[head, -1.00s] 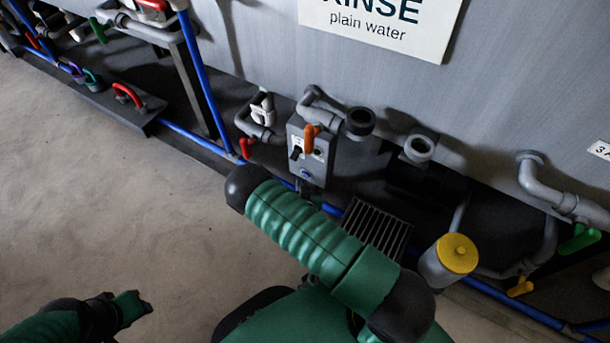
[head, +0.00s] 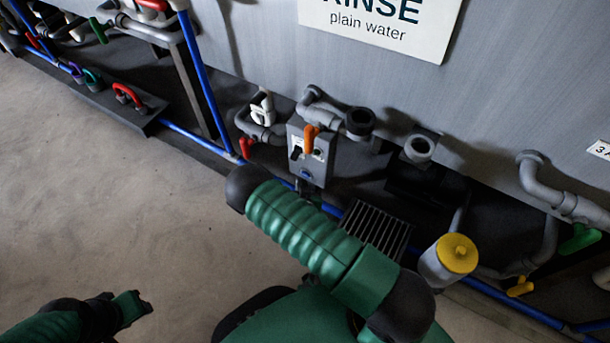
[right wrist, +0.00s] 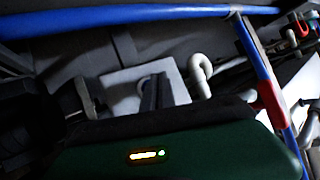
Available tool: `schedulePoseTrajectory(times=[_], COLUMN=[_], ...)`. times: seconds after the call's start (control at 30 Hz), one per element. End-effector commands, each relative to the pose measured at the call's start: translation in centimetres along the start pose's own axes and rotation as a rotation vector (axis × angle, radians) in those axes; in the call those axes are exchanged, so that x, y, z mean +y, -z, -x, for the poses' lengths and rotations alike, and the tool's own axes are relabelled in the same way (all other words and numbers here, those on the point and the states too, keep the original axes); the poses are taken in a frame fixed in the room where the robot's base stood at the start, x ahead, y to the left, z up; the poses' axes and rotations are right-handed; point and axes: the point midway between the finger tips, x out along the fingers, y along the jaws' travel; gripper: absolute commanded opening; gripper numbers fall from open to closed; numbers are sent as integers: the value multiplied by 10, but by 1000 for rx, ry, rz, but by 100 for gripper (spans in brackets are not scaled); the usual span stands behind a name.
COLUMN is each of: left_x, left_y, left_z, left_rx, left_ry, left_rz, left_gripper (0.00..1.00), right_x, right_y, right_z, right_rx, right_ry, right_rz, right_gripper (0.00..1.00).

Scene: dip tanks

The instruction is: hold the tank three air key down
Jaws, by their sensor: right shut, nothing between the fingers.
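A grey control box (head: 294,164) stands at the tank's front in the head view, with an orange lever (head: 310,138), a black switch and a blue key (head: 305,174) low on its face. My right gripper (head: 307,189) is at the box's lower edge, mostly hidden behind my forearm. In the right wrist view its dark shut fingers (right wrist: 156,92) lie in front of the blue key (right wrist: 145,84) on a grey plate (right wrist: 118,88). I cannot tell whether the key is pressed down. My left gripper (head: 143,303) is at the lower left over the floor, clear of the box; its opening is unclear.
A rinse tank (head: 250,35) with a plain water sign (head: 385,22) stands behind. Grey pipes, a red handle (head: 246,147), a black grate (head: 374,228), a yellow-capped cylinder (head: 440,262) and blue piping surround the box. The floor (head: 120,210) at left is clear.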

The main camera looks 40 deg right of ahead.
Motion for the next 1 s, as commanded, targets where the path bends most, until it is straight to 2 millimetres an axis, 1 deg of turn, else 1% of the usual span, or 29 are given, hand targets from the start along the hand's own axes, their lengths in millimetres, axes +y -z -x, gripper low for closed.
schedulePoseTrajectory(times=[0.57,0.8,1.0], left_x=[0,0,0], left_y=[0,1,1], left_z=[0,4,4], left_rx=[0,0,0], left_ry=[0,0,0], left_rz=[0,0,0], left_gripper=[36,36,36], right_x=[0,4,4], right_y=[0,6,6], right_z=[0,-4,-5], right_rx=[0,1,0], right_ry=[0,-1,0], right_rz=[0,-1,0], right_gripper=[0,0,0])
